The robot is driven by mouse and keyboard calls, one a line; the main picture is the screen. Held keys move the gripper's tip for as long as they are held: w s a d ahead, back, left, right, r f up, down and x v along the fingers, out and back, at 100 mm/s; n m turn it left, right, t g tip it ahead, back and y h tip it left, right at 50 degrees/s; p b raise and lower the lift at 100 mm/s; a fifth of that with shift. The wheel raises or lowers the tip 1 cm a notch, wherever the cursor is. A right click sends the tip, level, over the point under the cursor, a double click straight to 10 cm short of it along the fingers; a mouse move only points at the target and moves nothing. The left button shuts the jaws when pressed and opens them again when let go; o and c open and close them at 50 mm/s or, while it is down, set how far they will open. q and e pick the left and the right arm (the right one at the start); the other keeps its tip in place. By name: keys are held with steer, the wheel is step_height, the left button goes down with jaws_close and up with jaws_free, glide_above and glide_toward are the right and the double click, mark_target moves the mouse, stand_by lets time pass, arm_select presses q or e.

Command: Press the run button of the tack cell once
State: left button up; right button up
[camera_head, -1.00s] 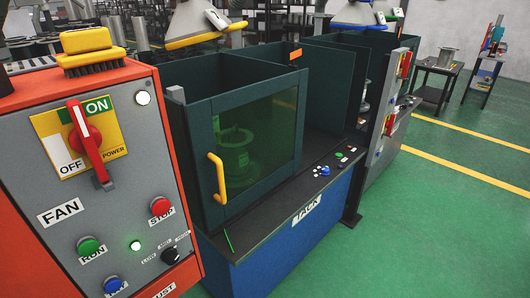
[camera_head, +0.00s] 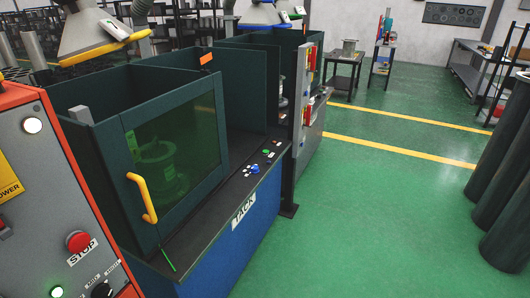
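The tack cell (camera_head: 243,211) is a dark enclosure on a blue base labelled TACK, at the centre left of the head view. Its green-tinted window door (camera_head: 176,150) with a yellow handle (camera_head: 142,198) is in front of a flanged cylinder (camera_head: 160,165) inside. On the ledge to the right of the door is a small control panel with a green button (camera_head: 266,153), a blue knob or button (camera_head: 254,169) and other small controls. Their labels are too small to read. Neither of my grippers shows.
An orange and grey fan cabinet (camera_head: 60,200) with a red STOP button (camera_head: 79,242) stands close at the left. Another cell with a grey post (camera_head: 305,100) stands beyond. Dark upright cylinders (camera_head: 505,190) stand at the right. Green floor between is clear.

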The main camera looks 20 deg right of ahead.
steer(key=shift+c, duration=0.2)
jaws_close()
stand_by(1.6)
